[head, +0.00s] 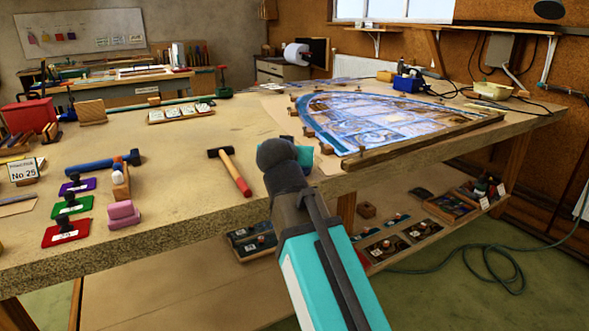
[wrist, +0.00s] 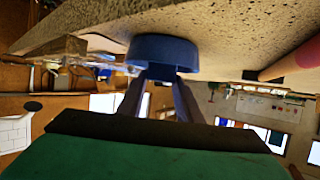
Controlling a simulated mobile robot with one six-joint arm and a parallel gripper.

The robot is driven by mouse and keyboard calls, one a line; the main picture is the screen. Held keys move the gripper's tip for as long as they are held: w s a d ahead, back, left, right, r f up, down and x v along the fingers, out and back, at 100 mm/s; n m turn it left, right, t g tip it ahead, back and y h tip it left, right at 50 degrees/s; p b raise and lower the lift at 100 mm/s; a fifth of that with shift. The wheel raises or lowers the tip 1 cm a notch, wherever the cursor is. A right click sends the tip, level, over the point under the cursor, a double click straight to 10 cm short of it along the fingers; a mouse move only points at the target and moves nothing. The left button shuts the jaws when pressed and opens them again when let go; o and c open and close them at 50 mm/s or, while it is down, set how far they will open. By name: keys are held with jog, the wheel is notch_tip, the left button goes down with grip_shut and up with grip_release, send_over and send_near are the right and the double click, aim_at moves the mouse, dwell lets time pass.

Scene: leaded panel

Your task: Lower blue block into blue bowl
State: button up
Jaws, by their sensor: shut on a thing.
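In the wrist view, which is upside down, my gripper (wrist: 162,79) has its two fingers close together on a small dark blue piece, likely the blue block (wrist: 160,75), mostly hidden between the tips. A wide, rounded blue shape, likely the blue bowl (wrist: 163,50), is right at the fingertips, against the speckled table. Whether the block is inside or only at the rim cannot be told. In the head view, my arm hides the fingers, block and bowl; only a bit of teal shows beside the wrist, near the table's front edge.
A leaded panel (head: 390,122) lies right, behind a wooden strip (head: 420,138).

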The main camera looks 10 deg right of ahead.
jog(key=shift+f+b, duration=0.4)
jog(key=shift+f, duration=0.5)
dwell(0.8)
jog(key=o, duration=1.1)
jog(key=shift+s, duration=0.1)
jog(key=p+v, duration=0.1)
jog(key=v, duration=0.4)
jog(key=shift+s+a+r, duration=0.1)
jog(key=shift+r, duration=0.05)
jog(key=shift+b+v, duration=0.8)
jog(key=shift+v, duration=0.1)
jog(key=b+v, duration=0.3)
jog(key=v, duration=0.3)
jog(key=shift+s+b, duration=0.2)
jog(key=shift+b, duration=0.1)
jog(key=shift+a+r, duration=0.1)
jog(key=shift+r, duration=0.05)
